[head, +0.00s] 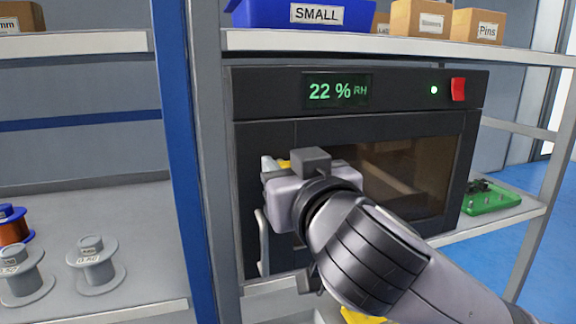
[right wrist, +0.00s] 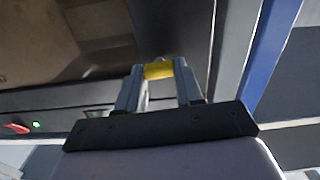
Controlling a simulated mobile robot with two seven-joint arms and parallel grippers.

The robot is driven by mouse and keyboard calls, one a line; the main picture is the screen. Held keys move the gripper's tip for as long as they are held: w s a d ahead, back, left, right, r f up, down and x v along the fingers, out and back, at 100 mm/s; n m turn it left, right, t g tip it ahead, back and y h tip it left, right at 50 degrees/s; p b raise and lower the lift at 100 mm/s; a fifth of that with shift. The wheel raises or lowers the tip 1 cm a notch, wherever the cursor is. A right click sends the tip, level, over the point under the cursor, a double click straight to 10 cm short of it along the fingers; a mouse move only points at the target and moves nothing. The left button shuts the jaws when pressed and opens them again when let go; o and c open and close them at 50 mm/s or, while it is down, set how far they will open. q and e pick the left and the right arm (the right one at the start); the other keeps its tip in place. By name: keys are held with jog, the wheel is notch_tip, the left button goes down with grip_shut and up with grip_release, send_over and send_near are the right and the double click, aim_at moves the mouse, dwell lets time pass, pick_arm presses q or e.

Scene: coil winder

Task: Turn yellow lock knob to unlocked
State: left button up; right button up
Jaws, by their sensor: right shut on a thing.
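The yellow lock knob (right wrist: 158,70) sits between the two fingertips of my right gripper (right wrist: 157,76) in the right wrist view, and the fingers are shut on it. In the head view only a small part of the yellow knob (head: 284,164) shows behind my right gripper, at the left side of the dark cabinet door. The rest of the knob is hidden, so its turn angle cannot be read. My left gripper is not in view.
The black cabinet (head: 390,120) shows "22 % RH", a green light and a red switch (head: 458,89). A grey handle (head: 263,243) stands below the knob. Spools (head: 93,262) lie on the left shelf. A green tray (head: 490,200) sits at right; a blue bin (head: 270,14) is above.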

jog(key=n+p, duration=0.2)
jog(key=n, duration=0.1)
jog(key=shift+r+n, duration=0.1)
jog(key=shift+n, duration=0.2)
jog(key=shift+n+p, duration=0.85)
jog(key=shift+n, duration=0.05)
jog(key=shift+a+n+p, duration=0.1)
jog(key=shift+n+p, duration=0.6)
jog(key=shift+n, duration=0.3)
jog(key=n+p, duration=0.3)
jog(key=shift+n+p, duration=0.35)
jog(key=shift+n, duration=0.35)
pick_arm(q)
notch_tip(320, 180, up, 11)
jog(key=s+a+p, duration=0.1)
jog(key=p, duration=0.3)
pick_arm(e)
jog(key=shift+a+f+n, duration=0.1)
jog(key=shift+f+n, duration=0.05)
jog(key=shift+n, duration=1.2)
jog(key=shift+f+n, duration=0.15)
jog(key=shift+n, duration=1.2)
pick_arm(q)
jog(key=shift+p, duration=0.3)
